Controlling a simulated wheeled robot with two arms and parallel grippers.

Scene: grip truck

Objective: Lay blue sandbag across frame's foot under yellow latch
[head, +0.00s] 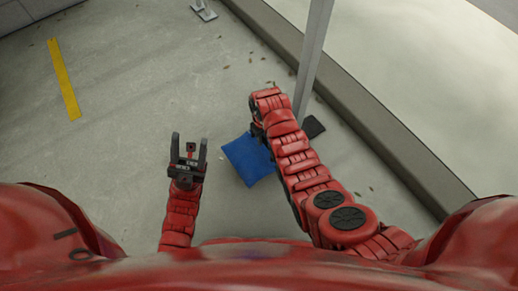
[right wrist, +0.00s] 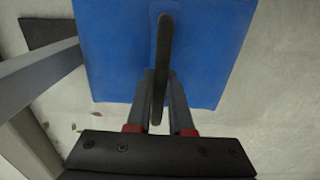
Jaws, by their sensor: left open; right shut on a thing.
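The blue sandbag (head: 246,160) is beside my right forearm in the head view. In the right wrist view the sandbag (right wrist: 105,45) fills the upper middle, with a dark strap handle (right wrist: 163,45) across it. My right gripper (right wrist: 161,80) is shut on that handle; in the head view its fingers are mostly hidden by the arm. A grey metal frame post (head: 313,55) stands just right of the right gripper, with a dark plate (head: 314,127) at its bottom. My left gripper (head: 189,142) is open and empty, left of the sandbag. No yellow latch is in view.
A raised kerb (head: 365,120) runs diagonally along the right side. A small metal foot (head: 203,10) stands at the top. A yellow stripe (head: 63,80) marks the ground at the left. Small leaves lie scattered; the concrete at left and middle is clear.

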